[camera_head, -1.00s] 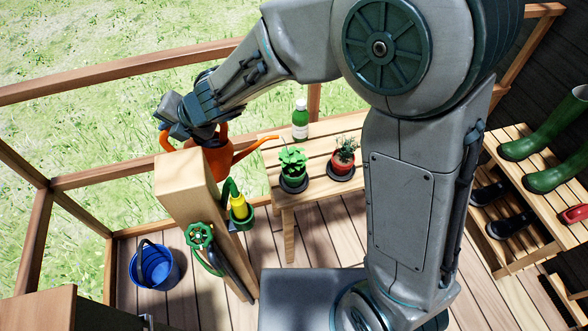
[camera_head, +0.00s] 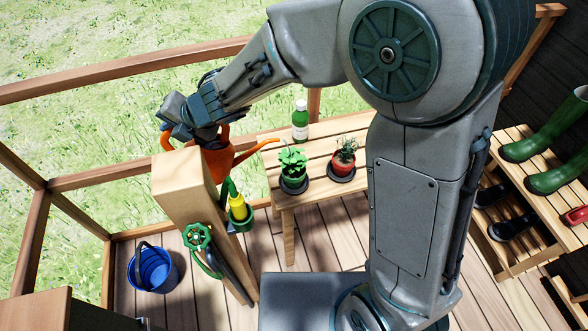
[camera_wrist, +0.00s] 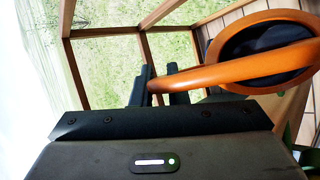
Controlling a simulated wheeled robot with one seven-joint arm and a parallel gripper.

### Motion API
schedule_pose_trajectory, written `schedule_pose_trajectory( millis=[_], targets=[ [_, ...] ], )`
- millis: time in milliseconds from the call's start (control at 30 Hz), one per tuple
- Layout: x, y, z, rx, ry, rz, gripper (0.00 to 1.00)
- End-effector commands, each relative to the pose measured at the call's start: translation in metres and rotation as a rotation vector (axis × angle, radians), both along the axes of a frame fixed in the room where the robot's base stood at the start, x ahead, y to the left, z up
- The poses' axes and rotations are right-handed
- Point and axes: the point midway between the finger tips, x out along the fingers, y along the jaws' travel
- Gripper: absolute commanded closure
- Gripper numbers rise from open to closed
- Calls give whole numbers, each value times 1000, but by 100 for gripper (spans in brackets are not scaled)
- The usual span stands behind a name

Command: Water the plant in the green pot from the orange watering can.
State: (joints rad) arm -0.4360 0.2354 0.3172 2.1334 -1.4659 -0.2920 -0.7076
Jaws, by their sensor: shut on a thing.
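The orange watering can (camera_head: 222,160) hangs in my gripper (camera_head: 170,122), above and behind the top of the wooden post, with its spout pointing right toward the bench. In the wrist view my gripper (camera_wrist: 160,88) is shut on the can's orange handle (camera_wrist: 225,70); the can's dark round opening (camera_wrist: 265,48) shows beside it. The green pot (camera_head: 294,181) with a leafy plant (camera_head: 292,160) stands on a dark saucer on the bench. The spout tip (camera_head: 276,140) is up and left of this plant in the head view, apart from it.
A red pot (camera_head: 343,165) with another plant and a green-white bottle (camera_head: 300,120) stand on the slatted bench (camera_head: 320,195). The wooden post (camera_head: 185,185) with a green tap (camera_head: 197,237) is below the can. A blue bucket (camera_head: 155,268) is on the floor.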

Motion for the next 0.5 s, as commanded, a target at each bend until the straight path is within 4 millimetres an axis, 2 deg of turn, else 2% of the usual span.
schedule_pose_trajectory(
  millis=[500],
  targets=[
    [1,-2,-4,13,2,0,100]
  ],
)
